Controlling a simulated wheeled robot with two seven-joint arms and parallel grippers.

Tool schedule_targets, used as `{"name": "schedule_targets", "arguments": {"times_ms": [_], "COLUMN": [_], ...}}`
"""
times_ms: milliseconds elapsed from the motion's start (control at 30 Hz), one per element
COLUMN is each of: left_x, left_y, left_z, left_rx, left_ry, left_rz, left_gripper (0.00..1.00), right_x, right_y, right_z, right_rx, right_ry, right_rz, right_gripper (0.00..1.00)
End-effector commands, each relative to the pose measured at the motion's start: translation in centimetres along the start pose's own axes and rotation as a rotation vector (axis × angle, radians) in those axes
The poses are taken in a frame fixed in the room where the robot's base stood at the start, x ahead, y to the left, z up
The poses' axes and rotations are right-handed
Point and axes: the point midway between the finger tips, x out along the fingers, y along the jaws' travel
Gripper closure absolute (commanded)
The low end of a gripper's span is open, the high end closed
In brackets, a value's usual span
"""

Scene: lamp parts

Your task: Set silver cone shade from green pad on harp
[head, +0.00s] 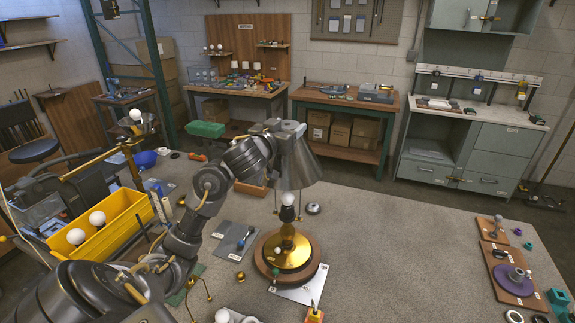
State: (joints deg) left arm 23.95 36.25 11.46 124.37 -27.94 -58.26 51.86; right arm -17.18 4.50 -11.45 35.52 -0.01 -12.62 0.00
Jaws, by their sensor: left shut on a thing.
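My left gripper (286,134) is shut on the silver cone shade (303,170) near its narrow top. The shade hangs upright above the lamp. The lamp has a brass base (291,255) on a round wooden plinth (263,262), with a white bulb (288,198) on top. The shade's lower rim is at about the height of the bulb's top in the picture. The harp is thin around the bulb and mostly hidden by the shade; I cannot tell whether the shade touches it. A green pad (196,271) is partly hidden behind my left arm. My right gripper is out of view.
A yellow bin (118,222) with white bulbs stands at the left. Small brass parts (240,276) and a grey mat (233,238) with a tool lie left of the lamp. Wooden boards (510,270) with parts lie at the far right. The table between is mostly clear.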

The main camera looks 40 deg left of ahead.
Motion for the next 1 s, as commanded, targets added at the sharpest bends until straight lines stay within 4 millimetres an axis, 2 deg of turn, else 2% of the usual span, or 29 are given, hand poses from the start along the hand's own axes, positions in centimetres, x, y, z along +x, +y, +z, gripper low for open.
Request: {"name": "schedule_targets", "arguments": {"times_ms": [467,1000], "left_x": [-0.1,-0.1], "left_y": [0.0,0.0], "left_z": [0.2,3.3], "left_rx": [-0.001,-0.002], "left_ry": [0.002,0.001], "left_rz": [0.0,0.0], "left_gripper": [1.0,1.0], "right_x": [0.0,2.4], "right_y": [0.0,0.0], "right_z": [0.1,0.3], "right_rx": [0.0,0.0], "right_ry": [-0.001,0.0], "right_rz": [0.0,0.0], "right_gripper": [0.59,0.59]}}
